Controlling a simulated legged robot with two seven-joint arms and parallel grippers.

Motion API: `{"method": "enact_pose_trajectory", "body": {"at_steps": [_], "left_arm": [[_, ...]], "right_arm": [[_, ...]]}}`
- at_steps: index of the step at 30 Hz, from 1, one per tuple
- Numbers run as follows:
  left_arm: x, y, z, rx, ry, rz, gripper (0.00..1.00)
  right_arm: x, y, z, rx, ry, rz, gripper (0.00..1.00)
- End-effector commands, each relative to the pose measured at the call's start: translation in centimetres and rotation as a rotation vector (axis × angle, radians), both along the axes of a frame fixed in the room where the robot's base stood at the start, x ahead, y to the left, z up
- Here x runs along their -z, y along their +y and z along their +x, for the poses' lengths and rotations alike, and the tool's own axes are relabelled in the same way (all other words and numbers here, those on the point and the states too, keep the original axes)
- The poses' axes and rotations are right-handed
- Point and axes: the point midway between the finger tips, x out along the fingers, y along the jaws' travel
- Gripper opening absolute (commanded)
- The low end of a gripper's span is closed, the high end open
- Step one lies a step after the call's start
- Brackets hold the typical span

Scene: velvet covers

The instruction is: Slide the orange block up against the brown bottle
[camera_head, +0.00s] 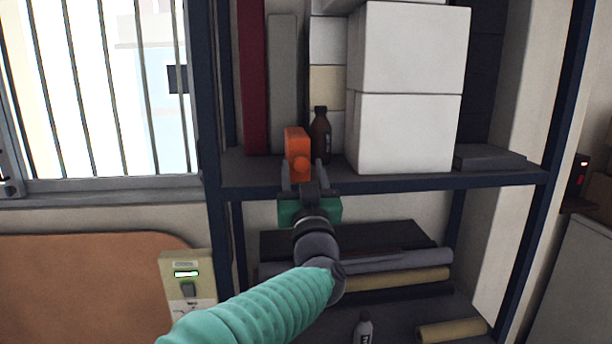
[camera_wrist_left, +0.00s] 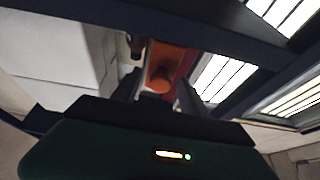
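The orange block (camera_head: 296,142) stands upright on the upper shelf, with a round orange knob (camera_head: 301,165) on its front. The brown bottle (camera_head: 320,138) stands just right of it. Their outlines meet in the head view, but I cannot tell whether they touch. My left gripper (camera_head: 302,174) is open in front of the block, its fingers apart on either side of the knob. The wrist view, which is turned over, shows the block (camera_wrist_left: 174,58) and knob (camera_wrist_left: 160,80) between the fingertips, and part of the bottle (camera_wrist_left: 135,46). My right gripper is not in view.
White boxes (camera_head: 405,132) stand right of the bottle on the shelf (camera_head: 250,172). Tall red (camera_head: 252,80) and grey (camera_head: 283,85) items stand behind and left. A dark flat box (camera_head: 488,158) lies at the shelf's right. Rolls (camera_head: 395,279) lie below.

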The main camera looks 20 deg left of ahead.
Motion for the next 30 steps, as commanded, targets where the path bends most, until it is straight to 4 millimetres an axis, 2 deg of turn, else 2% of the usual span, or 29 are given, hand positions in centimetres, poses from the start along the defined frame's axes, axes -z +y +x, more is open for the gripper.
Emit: {"method": "enact_pose_trajectory", "body": {"at_steps": [5, 12, 19, 24, 30], "left_arm": [[1.2, -1.0, -1.3, 0.003, 0.000, 0.002, 0.51], [4.1, -4.4, -6.7, 0.004, -0.004, 0.002, 0.51], [6.2, -7.2, -11.3, 0.003, -0.002, 0.001, 0.51], [6.7, -8.2, -12.8, 0.001, 0.001, 0.001, 0.51], [6.6, -8.4, -13.1, 0.000, 0.002, 0.001, 0.51]], "right_arm": [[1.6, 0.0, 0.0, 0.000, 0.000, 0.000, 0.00], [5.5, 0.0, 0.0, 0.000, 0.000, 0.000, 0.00], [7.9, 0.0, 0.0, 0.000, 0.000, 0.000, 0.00], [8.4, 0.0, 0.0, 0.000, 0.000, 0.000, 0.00], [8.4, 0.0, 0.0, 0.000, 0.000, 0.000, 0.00]]}}
